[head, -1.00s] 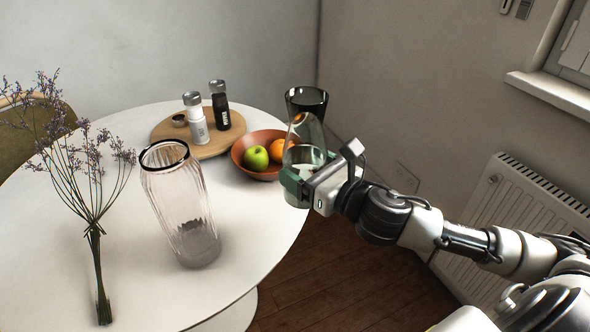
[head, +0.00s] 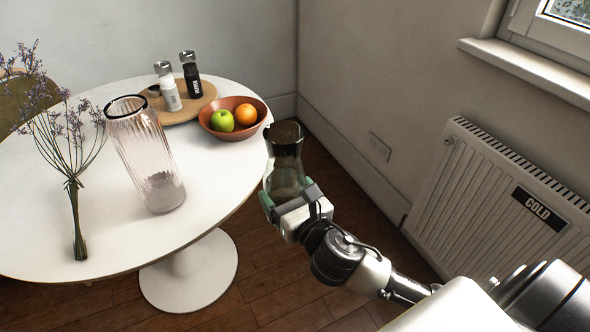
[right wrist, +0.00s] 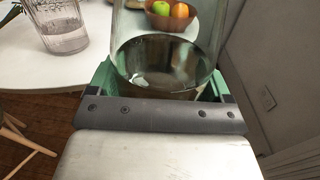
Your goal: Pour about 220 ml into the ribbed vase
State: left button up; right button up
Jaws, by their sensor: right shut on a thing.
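The ribbed vase (head: 146,160) is tall, pinkish clear glass with a dark rim, upright on the white round table (head: 130,235). It also shows at the upper left of the right wrist view (right wrist: 62,28). My right gripper (head: 284,202) is shut on a clear glass carafe (head: 285,165) with a dark rim. The carafe is about upright, off the table's right edge, to the right of the vase and apart from it. In the right wrist view the carafe (right wrist: 165,65) stands between green fingers; some liquid seems to be in it. My left gripper is not in view.
A bowl (head: 211,128) with a green apple (head: 222,121) and an orange (head: 246,114) is near the table's right edge. A wooden board (head: 185,115) behind holds a white shaker (head: 170,93) and a black shaker (head: 192,80). A radiator (head: 490,190) is at right.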

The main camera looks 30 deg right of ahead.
aim_at(135, 129)
jog(key=k, duration=0.65)
jog(key=k+u, duration=0.1)
jog(key=u, duration=0.95)
jog(key=l+u, duration=0.25)
jog(key=l, duration=0.4)
jog(key=k+l+u, duration=0.1)
jog(key=l+u, duration=0.2)
jog(key=l, duration=0.35)
jog(key=i+l, duration=0.25)
jog(key=i, duration=0.2)
